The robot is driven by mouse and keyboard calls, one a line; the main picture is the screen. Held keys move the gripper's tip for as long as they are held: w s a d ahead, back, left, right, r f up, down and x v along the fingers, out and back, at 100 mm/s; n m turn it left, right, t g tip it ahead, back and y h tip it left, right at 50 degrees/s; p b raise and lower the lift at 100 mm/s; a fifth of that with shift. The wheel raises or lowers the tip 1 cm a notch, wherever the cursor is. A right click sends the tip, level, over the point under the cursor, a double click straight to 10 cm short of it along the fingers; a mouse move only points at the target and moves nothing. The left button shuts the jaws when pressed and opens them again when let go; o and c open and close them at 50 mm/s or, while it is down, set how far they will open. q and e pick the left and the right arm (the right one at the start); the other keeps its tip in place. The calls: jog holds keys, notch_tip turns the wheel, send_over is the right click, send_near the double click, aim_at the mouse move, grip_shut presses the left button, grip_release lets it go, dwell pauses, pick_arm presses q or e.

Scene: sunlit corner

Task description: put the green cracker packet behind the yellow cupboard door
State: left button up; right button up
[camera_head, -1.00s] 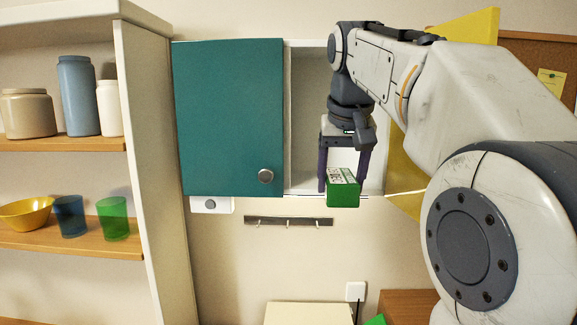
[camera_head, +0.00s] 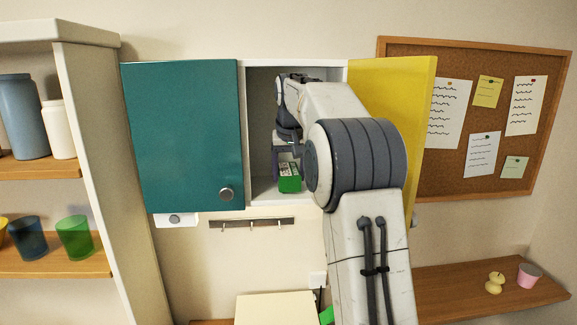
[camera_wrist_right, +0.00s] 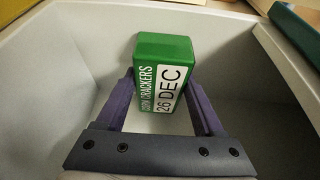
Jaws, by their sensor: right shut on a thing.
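The green cracker packet (camera_head: 289,178) is inside the open compartment of the wall cupboard (camera_head: 264,187). I cannot tell whether the packet touches the cupboard floor. The yellow door (camera_head: 412,120) stands open on the right, partly hidden by my right arm. My left gripper is not in view.
A hook rail (camera_head: 251,223) is below the cupboard. A shelf unit (camera_head: 95,120) with jars and cups stands left. A corkboard (camera_head: 470,150) hangs right, above a wooden shelf (camera_head: 450,290) with a pink cup (camera_head: 529,275).

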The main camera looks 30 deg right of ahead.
jog(key=shift+s+f, duration=0.1)
jog(key=shift+f, duration=0.15)
jog(key=shift+f, duration=0.1)
jog(key=o, duration=1.5)
jog(key=shift+o, duration=0.2)
